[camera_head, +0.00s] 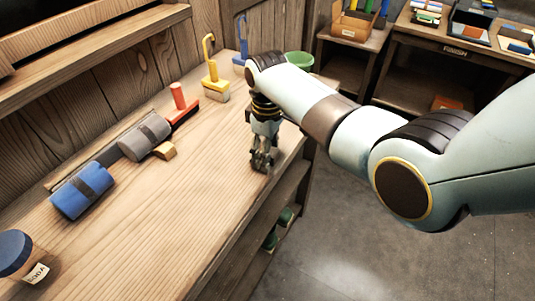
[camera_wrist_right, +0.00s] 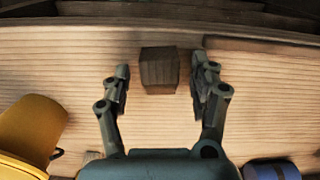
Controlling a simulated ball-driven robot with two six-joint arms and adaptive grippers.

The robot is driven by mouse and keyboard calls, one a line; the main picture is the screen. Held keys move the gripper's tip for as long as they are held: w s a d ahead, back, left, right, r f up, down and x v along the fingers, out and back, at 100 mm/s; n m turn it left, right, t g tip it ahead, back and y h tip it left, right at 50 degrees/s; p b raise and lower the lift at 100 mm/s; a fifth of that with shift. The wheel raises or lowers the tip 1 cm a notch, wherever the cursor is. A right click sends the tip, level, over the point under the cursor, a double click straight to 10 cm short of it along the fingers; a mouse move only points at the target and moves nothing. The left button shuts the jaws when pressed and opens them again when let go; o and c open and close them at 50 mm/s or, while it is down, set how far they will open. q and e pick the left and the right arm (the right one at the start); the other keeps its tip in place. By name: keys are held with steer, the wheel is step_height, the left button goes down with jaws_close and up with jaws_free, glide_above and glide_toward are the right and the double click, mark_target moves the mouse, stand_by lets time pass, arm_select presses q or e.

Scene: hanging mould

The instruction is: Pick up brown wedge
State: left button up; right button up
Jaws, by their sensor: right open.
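The brown wedge (camera_wrist_right: 158,70) shows in the right wrist view as a small dark brown block near the bench edge. It lies between the two fingers of my right gripper (camera_wrist_right: 160,84), with a gap on each side. The fingers are open and do not touch it. In the head view my right gripper (camera_head: 262,160) points down over the right part of the wooden bench (camera_head: 190,215). I cannot make out the wedge there; the gripper seems to hide it. My left gripper is not in view.
On the bench stand a blue roll (camera_head: 83,190), a grey roll (camera_head: 143,137), a tan block (camera_head: 165,151), a red tool (camera_head: 180,100), a yellow hooked piece (camera_head: 214,80) and a soda jar (camera_head: 20,257). The bench front is mostly clear. A green bowl (camera_head: 300,61) stands behind my arm.

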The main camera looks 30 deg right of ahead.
steer(key=c, duration=1.1)
